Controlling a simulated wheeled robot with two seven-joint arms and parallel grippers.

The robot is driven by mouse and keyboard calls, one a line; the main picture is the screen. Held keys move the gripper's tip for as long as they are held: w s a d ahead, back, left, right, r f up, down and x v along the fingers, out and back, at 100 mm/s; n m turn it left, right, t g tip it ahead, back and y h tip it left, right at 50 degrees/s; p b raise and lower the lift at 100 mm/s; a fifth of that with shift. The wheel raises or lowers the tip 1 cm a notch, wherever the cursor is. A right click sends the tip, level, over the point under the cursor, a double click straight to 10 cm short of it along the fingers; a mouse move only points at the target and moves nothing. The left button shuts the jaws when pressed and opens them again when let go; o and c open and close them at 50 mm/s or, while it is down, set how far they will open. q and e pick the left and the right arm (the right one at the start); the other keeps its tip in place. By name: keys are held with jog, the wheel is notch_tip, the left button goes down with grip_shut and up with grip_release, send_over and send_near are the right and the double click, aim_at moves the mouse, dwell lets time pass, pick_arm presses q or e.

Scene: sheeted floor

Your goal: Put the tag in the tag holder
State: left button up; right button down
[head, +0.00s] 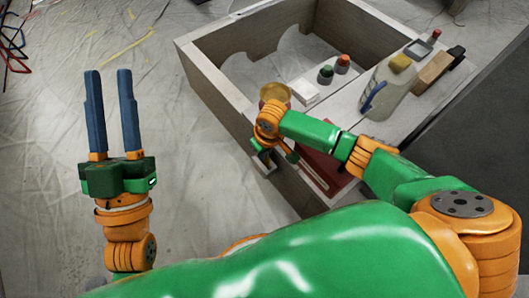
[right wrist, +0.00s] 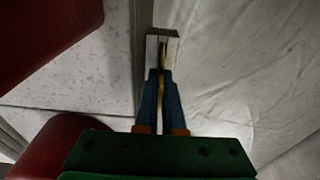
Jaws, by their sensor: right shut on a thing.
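In the right wrist view, my right gripper (right wrist: 161,78) has its blue fingers closed on a thin yellowish strip, which looks like the tag (right wrist: 161,88). The strip runs up between the fingertips to a small pale block with a dark slot, which looks like the tag holder (right wrist: 152,42), beside the box wall. I cannot tell how far the strip is inside the slot. In the head view, my right arm hides the fingers and tag. My left gripper (head: 111,112) is open and empty, fingers pointing up over the sheet, left of the box.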

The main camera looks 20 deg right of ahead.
jog(key=shift+f, duration=0.1)
jog(key=c, duration=1.5)
grip_release()
jog(key=shift+o, duration=0.9)
